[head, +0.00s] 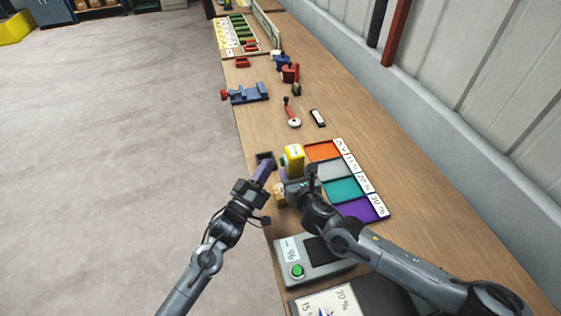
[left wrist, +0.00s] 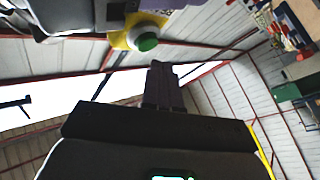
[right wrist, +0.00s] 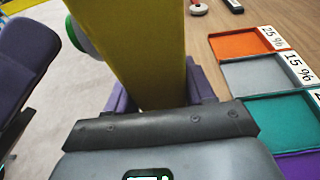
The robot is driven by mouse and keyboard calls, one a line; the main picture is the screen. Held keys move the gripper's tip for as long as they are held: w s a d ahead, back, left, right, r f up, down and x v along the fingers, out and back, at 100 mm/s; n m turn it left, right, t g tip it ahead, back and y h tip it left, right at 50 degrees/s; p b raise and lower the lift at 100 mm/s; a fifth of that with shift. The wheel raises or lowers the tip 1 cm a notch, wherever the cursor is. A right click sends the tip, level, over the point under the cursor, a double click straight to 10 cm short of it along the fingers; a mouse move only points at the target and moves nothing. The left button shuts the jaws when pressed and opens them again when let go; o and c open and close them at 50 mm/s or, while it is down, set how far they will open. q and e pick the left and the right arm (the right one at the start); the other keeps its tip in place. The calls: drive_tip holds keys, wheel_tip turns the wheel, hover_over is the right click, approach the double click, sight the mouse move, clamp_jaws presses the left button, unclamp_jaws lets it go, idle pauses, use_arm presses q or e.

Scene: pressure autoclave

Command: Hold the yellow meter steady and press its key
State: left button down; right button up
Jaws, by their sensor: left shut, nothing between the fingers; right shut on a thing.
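The yellow meter (head: 294,155) is held above the bench between the purple fingers of my right gripper (head: 296,180). The right wrist view shows the meter's yellow body (right wrist: 140,50) standing between those fingers (right wrist: 160,95). Its round green key (left wrist: 147,41) sits in a white collar on the side facing my left gripper. The key also shows in the right wrist view (right wrist: 82,36). My left gripper (head: 266,165) is shut and empty, just left of the meter. In the left wrist view its closed purple fingertips (left wrist: 162,68) are apart from the key.
Labelled orange (head: 322,151), grey (head: 333,170), teal (head: 346,190) and purple (head: 362,210) trays lie right of the meter. A grey box with a green button (head: 297,271) is nearer. A dark holder (head: 265,156) and wooden block (head: 279,194) are close by. A blue vise (head: 250,93) stands farther back.

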use_arm(q)
drive_tip(key=shift+s+a, duration=0.3)
drive_tip(key=shift+a, duration=0.45)
drive_tip(key=shift+s+a, duration=0.25)
drive_tip(key=shift+a, duration=0.55)
drive_tip(key=shift+s+a, duration=0.3)
drive_tip(key=shift+a, duration=0.45)
use_arm(e)
drive_tip(key=o, duration=1.3)
drive_tip(key=shift+s, duration=0.1)
